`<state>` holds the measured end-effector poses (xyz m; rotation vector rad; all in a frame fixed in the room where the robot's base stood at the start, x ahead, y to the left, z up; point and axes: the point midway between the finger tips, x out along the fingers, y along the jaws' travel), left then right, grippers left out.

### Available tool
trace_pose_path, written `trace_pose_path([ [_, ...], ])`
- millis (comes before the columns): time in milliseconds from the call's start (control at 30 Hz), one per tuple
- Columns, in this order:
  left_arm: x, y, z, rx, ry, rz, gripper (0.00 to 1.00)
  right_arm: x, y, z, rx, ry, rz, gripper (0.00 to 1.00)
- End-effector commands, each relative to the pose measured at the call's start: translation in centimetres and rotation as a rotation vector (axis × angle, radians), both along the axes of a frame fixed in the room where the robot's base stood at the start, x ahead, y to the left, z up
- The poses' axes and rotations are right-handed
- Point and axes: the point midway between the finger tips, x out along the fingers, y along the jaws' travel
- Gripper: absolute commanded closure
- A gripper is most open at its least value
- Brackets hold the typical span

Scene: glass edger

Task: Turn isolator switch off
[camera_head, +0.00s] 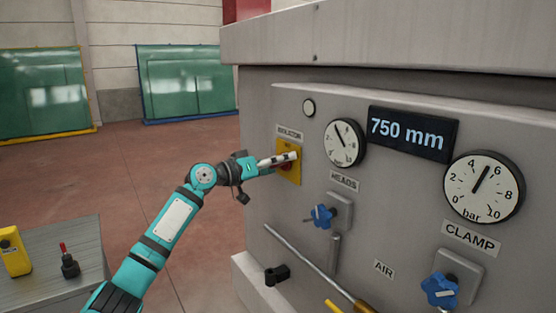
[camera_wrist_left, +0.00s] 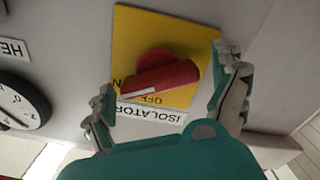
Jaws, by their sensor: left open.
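The isolator switch is a red rotary handle (camera_wrist_left: 165,78) on a yellow plate (camera_wrist_left: 190,30). In the left wrist view the handle lies slightly slanted, its white-marked end at the lower left beside a partly hidden letter "N". "OFF" is printed below the bar, upside down. In the head view the yellow plate (camera_head: 289,174) shows under the "ISOLATOR" label, with the handle mostly hidden by my gripper. My left gripper (camera_head: 281,159) is open in front of the plate, with one finger on each side of the handle in the wrist view. I cannot tell whether they touch it.
The grey machine panel carries a HEADS gauge (camera_head: 345,142), a CLAMP gauge (camera_head: 483,188), a "750 mm" display (camera_head: 412,133) and blue knobs (camera_head: 322,216) (camera_head: 440,289). A rod (camera_head: 305,256) juts below. A grey table (camera_head: 70,285) is at lower left. Floor between is clear.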

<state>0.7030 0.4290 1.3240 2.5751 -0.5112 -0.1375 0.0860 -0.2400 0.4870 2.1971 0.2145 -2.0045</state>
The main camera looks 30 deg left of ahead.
Motion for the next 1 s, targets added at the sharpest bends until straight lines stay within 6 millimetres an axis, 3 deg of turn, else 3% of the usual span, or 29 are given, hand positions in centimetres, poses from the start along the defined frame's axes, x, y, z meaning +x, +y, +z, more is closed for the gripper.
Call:
trace_pose_path([
  [167,-0.02,0.01,-0.04,0.0,0.0,0.0,0.06,0.03,0.23,-0.04,0.003,0.0,-0.001,0.6],
  [600,-0.04,0.03,-0.03,-0.001,0.0,0.0,0.6,0.01,0.91,-0.04,0.011,-0.001,0.0,0.6],
  [1000,-0.03,0.04,-0.01,-0.053,0.022,0.0,0.6,-0.01,0.57,0.18,0.007,0.001,0.002,0.6],
])
